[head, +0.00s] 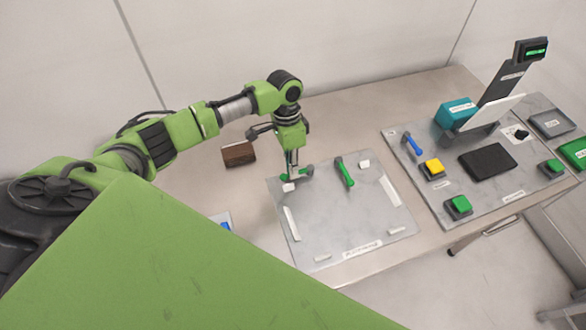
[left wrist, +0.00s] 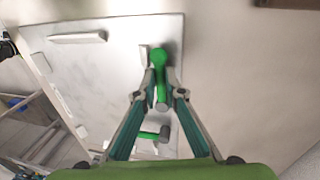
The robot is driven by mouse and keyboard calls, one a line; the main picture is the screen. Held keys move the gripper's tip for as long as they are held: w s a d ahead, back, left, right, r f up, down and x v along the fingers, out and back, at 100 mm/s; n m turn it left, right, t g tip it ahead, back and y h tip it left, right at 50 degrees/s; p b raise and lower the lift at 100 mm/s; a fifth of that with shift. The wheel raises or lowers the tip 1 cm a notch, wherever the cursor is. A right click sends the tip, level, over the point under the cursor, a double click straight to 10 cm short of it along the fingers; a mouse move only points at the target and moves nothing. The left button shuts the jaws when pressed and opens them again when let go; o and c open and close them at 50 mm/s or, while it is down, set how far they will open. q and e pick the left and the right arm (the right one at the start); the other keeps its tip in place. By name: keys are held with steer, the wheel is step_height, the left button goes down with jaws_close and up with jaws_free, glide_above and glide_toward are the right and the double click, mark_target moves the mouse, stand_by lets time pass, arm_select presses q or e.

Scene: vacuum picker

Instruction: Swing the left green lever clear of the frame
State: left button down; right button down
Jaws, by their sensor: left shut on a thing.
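The left green lever (head: 308,170) lies at the back left of a grey plate (head: 340,215) on the table. My left gripper (head: 291,173) reaches down from above and is shut on this lever, hiding part of it. In the left wrist view the lever (left wrist: 160,60) lies lengthwise between the fingertips (left wrist: 161,92), its rounded green end beyond them. The right green lever (head: 344,172) stands apart to its right; it also shows in the left wrist view (left wrist: 152,134). White strips (head: 292,223) and small white blocks sit around the plate. My right gripper is not in view.
A brown block (head: 238,154) lies left behind the plate. To the right is a panel (head: 440,196) with a blue lever (head: 412,143), a yellow button (head: 433,168), green buttons, a teal box (head: 456,113) and a tall screen post. The table behind the plate is mostly clear.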

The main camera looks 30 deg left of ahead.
arm_select(q)
steer(key=shift+w+a+r+m, duration=0.1)
steer(key=shift+w+m, duration=0.05)
steer(key=shift+m, duration=0.15)
steer(key=c, duration=2.1)
jaws_free()
step_height(320, 180, up, 12)
steer(key=w+a, duration=0.1)
steer(key=shift+w+a, duration=0.25)
steer(key=shift+a, duration=0.1)
steer(key=shift+f, duration=0.2)
